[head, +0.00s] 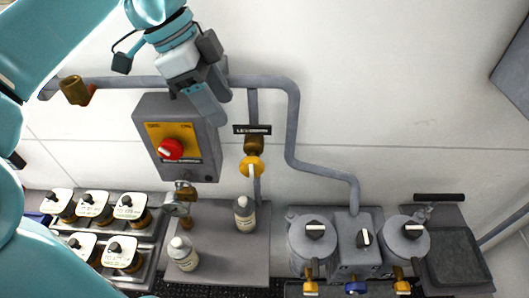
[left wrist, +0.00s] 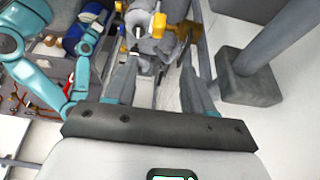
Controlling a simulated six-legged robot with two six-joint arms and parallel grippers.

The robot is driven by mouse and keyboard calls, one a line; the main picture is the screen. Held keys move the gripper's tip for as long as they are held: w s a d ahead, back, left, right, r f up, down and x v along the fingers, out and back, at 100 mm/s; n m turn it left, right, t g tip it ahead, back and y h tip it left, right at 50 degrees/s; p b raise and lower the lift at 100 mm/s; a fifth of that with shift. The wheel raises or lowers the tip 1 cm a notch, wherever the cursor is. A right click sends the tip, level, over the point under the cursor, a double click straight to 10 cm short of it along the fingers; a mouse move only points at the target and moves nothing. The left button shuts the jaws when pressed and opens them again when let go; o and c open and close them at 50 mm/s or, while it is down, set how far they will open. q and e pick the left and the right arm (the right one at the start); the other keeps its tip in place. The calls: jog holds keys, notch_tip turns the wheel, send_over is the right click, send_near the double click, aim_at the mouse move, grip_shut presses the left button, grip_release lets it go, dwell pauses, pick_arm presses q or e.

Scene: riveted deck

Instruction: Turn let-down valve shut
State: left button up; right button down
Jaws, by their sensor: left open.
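The let-down valve (head: 251,166) is a round yellow knob with a pale bar that looks roughly upright. It sits on a brass body on a vertical grey pipe, below a dark label plate (head: 252,129). My left gripper (head: 212,110) is up and left of the valve in the head view, apart from it, with its jaws pointing down. In the left wrist view my left gripper (left wrist: 160,75) is open, with nothing held between its fingers. Yellow and brass fittings (left wrist: 184,30) show beyond the fingertips; I cannot tell whether they belong to this valve. My right gripper is not in view.
A grey box with a red knob (head: 170,149) hangs left of the valve. Two bottles (head: 245,214) (head: 183,254) stand below on a grey plate. Several labelled jars (head: 130,207) are at lower left, grey knobbed units (head: 311,240) at lower right. A grey pipe (head: 292,120) bends around to the right.

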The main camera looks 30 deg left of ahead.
aim_at(248, 160)
pick_arm(q)
jog(key=x, duration=1.5)
jog(key=shift+s+f, duration=0.25)
jog(key=shift+f, duration=0.25)
jog(key=shift+w+a+f, duration=0.1)
jog(key=shift+a, duration=0.15)
jog(key=shift+s, duration=0.2)
jog(key=shift+s+r, duration=0.2)
jog(key=shift+s, duration=0.05)
jog(key=shift+c, duration=1.2)
jog(key=shift+d, duration=0.15)
jog(key=c, duration=0.5)
jog(key=shift+w+f, duration=0.1)
jog(key=shift+w, duration=0.1)
jog(key=shift+c, duration=1.1)
jog(key=shift+s, duration=0.1)
